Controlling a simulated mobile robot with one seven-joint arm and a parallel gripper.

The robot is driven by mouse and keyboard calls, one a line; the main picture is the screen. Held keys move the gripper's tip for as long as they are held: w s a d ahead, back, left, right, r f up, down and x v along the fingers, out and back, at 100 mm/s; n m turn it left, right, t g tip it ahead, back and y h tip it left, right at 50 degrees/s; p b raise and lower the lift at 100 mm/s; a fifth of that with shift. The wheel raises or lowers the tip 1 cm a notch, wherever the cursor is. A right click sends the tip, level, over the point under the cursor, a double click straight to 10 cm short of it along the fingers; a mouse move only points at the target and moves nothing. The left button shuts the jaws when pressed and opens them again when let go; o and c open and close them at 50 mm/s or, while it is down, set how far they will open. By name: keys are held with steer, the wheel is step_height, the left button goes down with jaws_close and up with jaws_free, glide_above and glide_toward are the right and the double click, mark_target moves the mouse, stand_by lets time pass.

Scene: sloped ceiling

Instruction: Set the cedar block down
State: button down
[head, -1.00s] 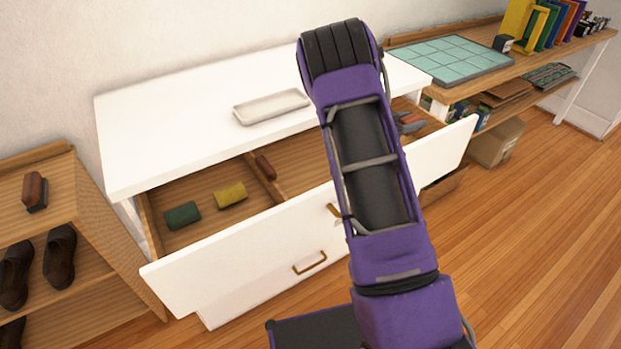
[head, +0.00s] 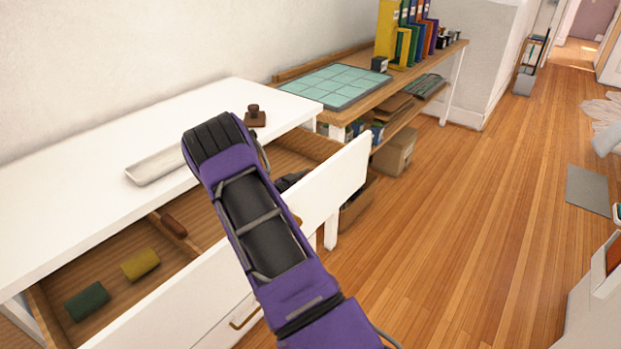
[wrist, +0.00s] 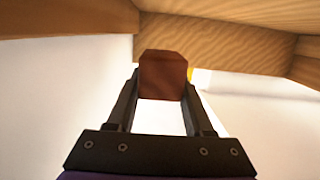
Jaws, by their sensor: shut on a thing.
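My gripper (wrist: 163,95) is shut on a reddish-brown wooden block, the cedar block (wrist: 163,72), which sits between the two fingertips in the wrist view. In the head view my purple arm reaches over the open drawer (head: 215,300), and the gripper and held block are hidden. Wood surfaces fill the top of the wrist view, with bright white areas below. I cannot tell whether the block touches anything.
The white dresser top (head: 75,165) holds a shallow tray (head: 150,168) and a dark stamp-like thing (head: 255,117).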

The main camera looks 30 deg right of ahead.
steer(key=shift+f, duration=0.2)
steer(key=shift+f, duration=0.3)
steer(key=shift+c, duration=1.4)
jaws_free()
steer(key=shift+r, duration=0.1)
steer(key=shift+r, duration=0.3)
steer(key=p+v, duration=0.1)
steer(key=v, duration=1.1)
steer(key=shift+r, duration=0.15)
